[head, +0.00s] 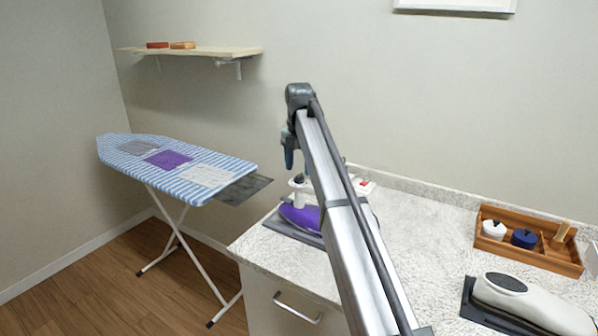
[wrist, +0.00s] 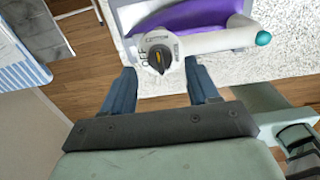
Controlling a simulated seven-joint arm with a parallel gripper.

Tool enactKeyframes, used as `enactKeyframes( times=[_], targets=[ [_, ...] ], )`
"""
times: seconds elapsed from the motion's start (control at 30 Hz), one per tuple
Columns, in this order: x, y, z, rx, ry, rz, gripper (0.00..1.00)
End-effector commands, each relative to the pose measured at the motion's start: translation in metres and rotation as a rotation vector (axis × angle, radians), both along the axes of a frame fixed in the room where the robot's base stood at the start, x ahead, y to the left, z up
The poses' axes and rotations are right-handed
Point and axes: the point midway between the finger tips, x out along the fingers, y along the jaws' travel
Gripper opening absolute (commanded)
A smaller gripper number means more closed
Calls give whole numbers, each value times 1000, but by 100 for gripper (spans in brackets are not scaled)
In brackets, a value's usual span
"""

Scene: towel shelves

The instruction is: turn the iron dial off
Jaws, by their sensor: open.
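The purple and white iron (head: 301,217) rests on a dark plate at the left end of the counter in the head view, partly hidden by my arm. In the wrist view its purple body (wrist: 195,18) and white handle lie at the top. The dial (wrist: 160,52) is a white round face with markings and a dark knob bearing an orange pointer mark. My gripper (wrist: 162,78) is open, its two blue fingers on either side of and just below the dial in the picture. I cannot tell whether they touch it. In the head view my gripper (head: 288,160) points down above the iron.
The granite counter (head: 430,230) carries a wooden tray (head: 552,259) with small pots and a second, white iron (head: 535,303) at the right. A striped ironing board (head: 130,160) stands at the left. A shelf (head: 205,51) hangs on the wall.

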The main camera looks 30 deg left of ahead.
Motion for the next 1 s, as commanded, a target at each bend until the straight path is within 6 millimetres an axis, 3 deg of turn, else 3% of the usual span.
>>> enactKeyframes(
  times=[0.2, 0.6, 1.0],
  targets=[
    [0, 0, -21, 0, 0, 0, 60],
    [0, 0, -25, 0, 0, 0, 60],
    [0, 0, -25, 0, 0, 0, 22]
  ],
)
